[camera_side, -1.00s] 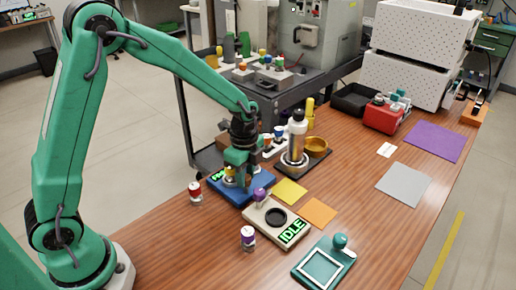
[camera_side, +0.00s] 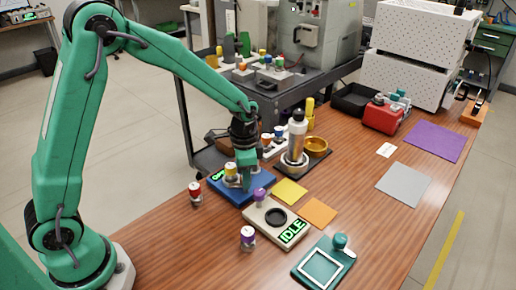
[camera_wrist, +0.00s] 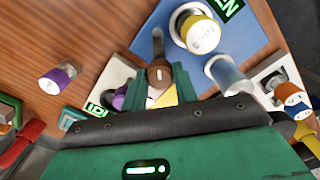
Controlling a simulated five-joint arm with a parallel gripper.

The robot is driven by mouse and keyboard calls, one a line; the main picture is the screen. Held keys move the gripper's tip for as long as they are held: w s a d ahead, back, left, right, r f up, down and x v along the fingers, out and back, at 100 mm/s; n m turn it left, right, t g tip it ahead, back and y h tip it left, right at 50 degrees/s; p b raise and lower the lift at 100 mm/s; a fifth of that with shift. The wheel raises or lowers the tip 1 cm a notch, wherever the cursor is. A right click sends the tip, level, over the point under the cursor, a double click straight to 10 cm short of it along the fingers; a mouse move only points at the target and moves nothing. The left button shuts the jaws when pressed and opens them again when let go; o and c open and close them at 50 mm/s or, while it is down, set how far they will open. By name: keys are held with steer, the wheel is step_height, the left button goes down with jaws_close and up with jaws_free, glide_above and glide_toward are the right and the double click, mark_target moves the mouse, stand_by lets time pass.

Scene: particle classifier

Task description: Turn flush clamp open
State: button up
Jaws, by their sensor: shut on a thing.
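A blue device (camera_side: 262,189) lies flat on the wooden bench in the side view and also shows in the wrist view (camera_wrist: 255,38). A yellow-capped vial (camera_wrist: 197,32) stands upright on it. Its lit green display (camera_wrist: 226,6) is partly cut off and ends in "EN". My gripper (camera_wrist: 158,88) is shut on a brown knob (camera_wrist: 159,73) with a white mark, at the end of a grey lever (camera_wrist: 157,42) by the device's edge. In the side view my gripper (camera_side: 247,182) is low over the blue device, beside the vial, hiding the knob.
A beige device (camera_side: 262,223) with an "IDLE" display and a purple knob sits close in front. A purple-capped vial (camera_side: 247,238) and a red-capped vial (camera_side: 195,193) stand nearby. A silver bottle (camera_side: 297,140) stands behind to the right. The bench's right side has free room.

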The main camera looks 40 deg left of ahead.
steer(key=n, duration=0.4)
steer(key=shift+n, duration=0.4)
steer(key=n, duration=0.4)
steer(key=shift+n, duration=0.3)
steer(key=o, duration=1)
steer(key=shift+r, duration=0.1)
steer(key=shift+r, duration=3.8)
steer(key=shift+r, duration=0.1)
